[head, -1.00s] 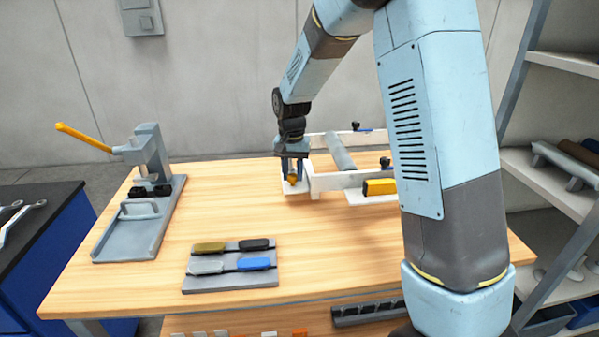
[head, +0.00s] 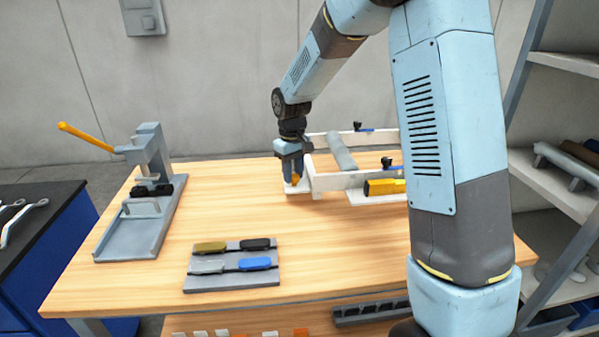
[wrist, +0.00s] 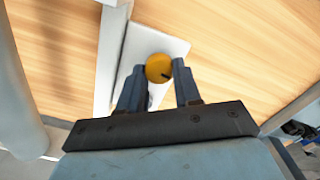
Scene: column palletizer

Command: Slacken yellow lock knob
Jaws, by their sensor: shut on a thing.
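The yellow lock knob (wrist: 159,68) is round, with a dark mark on its face. It sits over a white plate (wrist: 148,43) at the left end of a white frame (head: 318,181) on the table. In the head view the knob (head: 295,179) shows only in part, behind my fingers. My gripper (wrist: 158,75) comes down from above and is shut on the knob, one finger on each side. In the head view my gripper (head: 293,172) stands at the frame's left end.
A grey press with a yellow lever (head: 85,137) stands at the table's left. A grey board (head: 232,283) with several coloured pieces lies in front. A yellow block (head: 384,187) is on the frame's near side. Shelves (head: 560,180) stand at right. The middle table is clear.

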